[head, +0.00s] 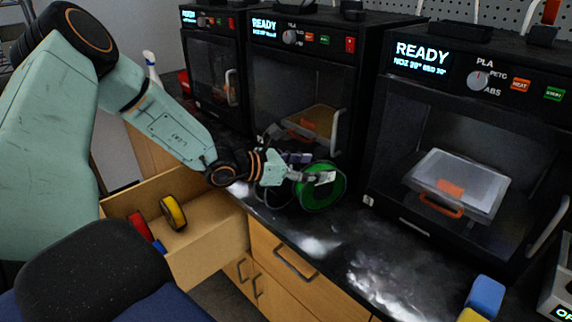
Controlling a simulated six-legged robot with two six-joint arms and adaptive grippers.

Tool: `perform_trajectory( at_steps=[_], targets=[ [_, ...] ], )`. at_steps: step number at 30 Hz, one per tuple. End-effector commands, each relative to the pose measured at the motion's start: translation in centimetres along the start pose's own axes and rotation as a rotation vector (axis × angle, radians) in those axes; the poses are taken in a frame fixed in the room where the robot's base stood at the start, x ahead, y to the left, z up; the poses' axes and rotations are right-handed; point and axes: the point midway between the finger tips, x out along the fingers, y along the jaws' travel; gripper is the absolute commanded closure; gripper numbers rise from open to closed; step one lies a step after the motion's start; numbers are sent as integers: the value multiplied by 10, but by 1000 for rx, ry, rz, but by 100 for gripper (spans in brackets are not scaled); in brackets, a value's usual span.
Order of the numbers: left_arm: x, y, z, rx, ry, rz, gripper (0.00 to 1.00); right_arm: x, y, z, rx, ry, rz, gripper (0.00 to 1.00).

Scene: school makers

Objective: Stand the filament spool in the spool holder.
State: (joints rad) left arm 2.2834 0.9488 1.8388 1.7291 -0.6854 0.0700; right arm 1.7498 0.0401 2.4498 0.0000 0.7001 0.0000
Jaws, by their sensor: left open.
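A green filament spool (334,201) stands upright on the dark counter, its round face towards the right front. My left gripper (310,168) is open at the spool, with one finger in front of its upper part. I cannot tell whether the fingers touch it. I cannot make out a spool holder for certain; one may be hidden behind the gripper. My right gripper is not in view.
Three black printers stand along the back, one with a handled clear box (470,178) inside. An open drawer (203,243) holds a yellow spool (174,213) and a red one (140,226). The counter (340,250) in front is mostly clear, with pale smears. A blue block (486,295) lies at the right front.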

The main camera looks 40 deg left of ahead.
Motion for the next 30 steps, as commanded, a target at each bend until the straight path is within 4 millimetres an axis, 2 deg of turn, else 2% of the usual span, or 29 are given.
perform_trajectory(
  at_steps=[15,30],
  targets=[
    [-53,0,5,-4,-4,2,35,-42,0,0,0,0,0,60],
    [-93,0,4,-2,-1,2,35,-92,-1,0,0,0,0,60]
  ],
)
